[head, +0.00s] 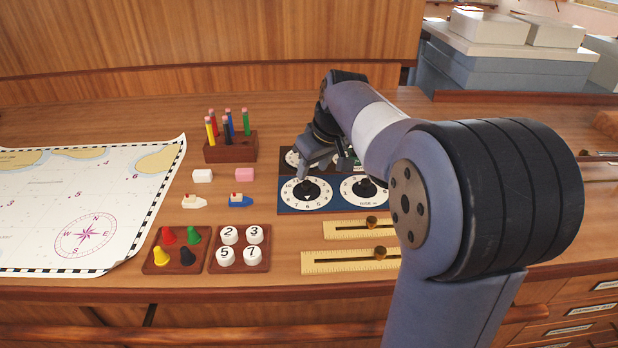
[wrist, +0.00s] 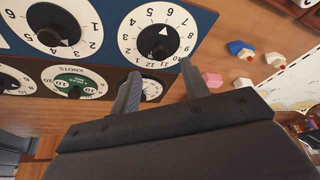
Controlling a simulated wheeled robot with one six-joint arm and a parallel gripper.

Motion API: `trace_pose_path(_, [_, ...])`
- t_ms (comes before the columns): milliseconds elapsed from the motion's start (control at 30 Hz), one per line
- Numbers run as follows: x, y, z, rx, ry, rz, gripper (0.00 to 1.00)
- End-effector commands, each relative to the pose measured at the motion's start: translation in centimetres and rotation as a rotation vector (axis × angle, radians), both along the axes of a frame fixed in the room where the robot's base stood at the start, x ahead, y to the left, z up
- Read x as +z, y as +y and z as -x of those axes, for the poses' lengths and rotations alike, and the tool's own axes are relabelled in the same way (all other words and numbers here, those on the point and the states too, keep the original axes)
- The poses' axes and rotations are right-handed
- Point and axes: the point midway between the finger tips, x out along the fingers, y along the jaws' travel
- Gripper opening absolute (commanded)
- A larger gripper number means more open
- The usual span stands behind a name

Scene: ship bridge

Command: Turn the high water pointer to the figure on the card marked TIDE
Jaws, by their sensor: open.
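A blue panel (head: 333,207) lies on the desk and carries two white dials with black knobs. Its left dial (head: 293,201) is numbered to 12; it shows large in the wrist view (wrist: 127,40). That dial's black knob (wrist: 158,45) has a white pointer mark near 5 and 6. I cannot read this dial's label. The right dial (head: 349,196) looks marked RISE. My gripper (wrist: 160,73) is open and empty, its fingers apart beside the numbered dial's 12 side. In the head view my gripper (head: 314,158) hides part of the panels. I see no card marked TIDE.
A brown panel (wrist: 110,73) with more dials, one marked KNOTS (wrist: 75,70), adjoins the blue one. Left of the panels are model boats (head: 240,201), blocks (head: 203,176), a pencil rack (head: 230,149) and a chart (head: 60,185). Brass-knobbed rulers (head: 340,232) lie in front.

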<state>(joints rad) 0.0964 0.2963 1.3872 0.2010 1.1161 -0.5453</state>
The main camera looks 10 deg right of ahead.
Motion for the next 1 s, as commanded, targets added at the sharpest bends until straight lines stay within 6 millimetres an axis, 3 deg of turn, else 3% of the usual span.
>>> trace_pose_path(100, [-2.1, 0.4, -0.7, 0.002, 0.003, 0.000, 0.43])
trace_pose_path(300, [-4.0, 0.7, -1.5, 0.000, 0.001, 0.000, 0.43])
trace_pose_path(667, [-4.4, 0.7, -1.7, 0.000, -0.001, 0.000, 0.43])
trace_pose_path(1000, [-4.4, 0.7, -1.7, 0.000, -0.001, 0.000, 0.15])
